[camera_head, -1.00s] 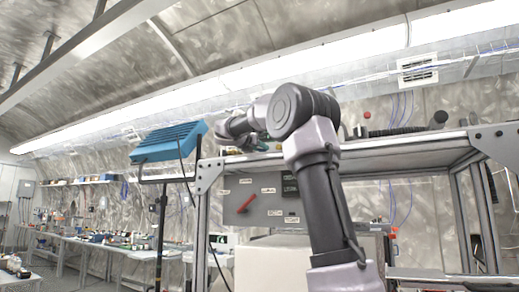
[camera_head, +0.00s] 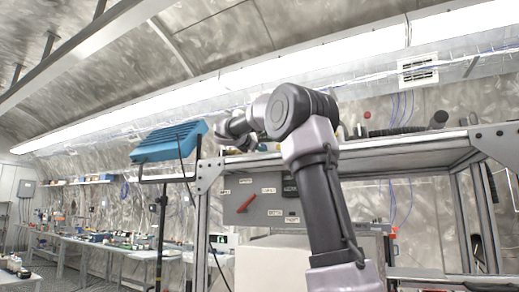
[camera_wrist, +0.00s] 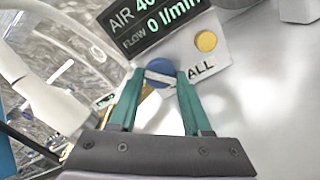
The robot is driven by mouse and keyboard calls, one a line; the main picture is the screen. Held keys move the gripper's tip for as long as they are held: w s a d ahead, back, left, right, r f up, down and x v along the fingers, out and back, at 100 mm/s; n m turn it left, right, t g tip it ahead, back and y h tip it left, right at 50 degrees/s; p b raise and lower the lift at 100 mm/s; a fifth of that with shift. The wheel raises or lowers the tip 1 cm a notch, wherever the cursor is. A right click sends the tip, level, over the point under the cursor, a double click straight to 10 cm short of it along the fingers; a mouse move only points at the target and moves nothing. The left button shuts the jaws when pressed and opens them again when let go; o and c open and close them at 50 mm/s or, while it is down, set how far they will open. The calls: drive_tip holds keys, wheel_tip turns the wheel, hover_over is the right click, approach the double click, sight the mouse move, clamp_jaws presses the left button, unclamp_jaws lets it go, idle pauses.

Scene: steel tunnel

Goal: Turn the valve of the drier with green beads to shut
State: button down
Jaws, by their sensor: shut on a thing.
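In the wrist view, my gripper (camera_wrist: 158,76) has two green fingers closed around a round blue valve knob (camera_wrist: 157,84) with a pale bar across its face. The knob sits on a light panel, just below a dark display (camera_wrist: 150,25) reading "AIR" and "FLOW 0 l/min". A round yellow-orange disc (camera_wrist: 206,41) is to the right of the knob, above a label ending in "ALL". I see no green beads, so I cannot tell which drier this knob belongs to. In the head view, my wrist is above the shelf and the fingers are hard to make out.
A steel-framed shelf (camera_head: 400,143) spans the right side. Below it is a grey panel with a red lever (camera_head: 247,204). A blue lamp (camera_head: 168,143) on a stand is close to the left of my wrist. A dark hose (camera_head: 395,131) lies on the shelf.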

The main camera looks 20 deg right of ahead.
drive_tip(key=m, duration=0.4)
drive_tip(key=shift+m, duration=1.9)
drive_tip(key=shift+c, duration=1.8)
unclamp_jaws()
drive_tip(key=v, duration=1.1)
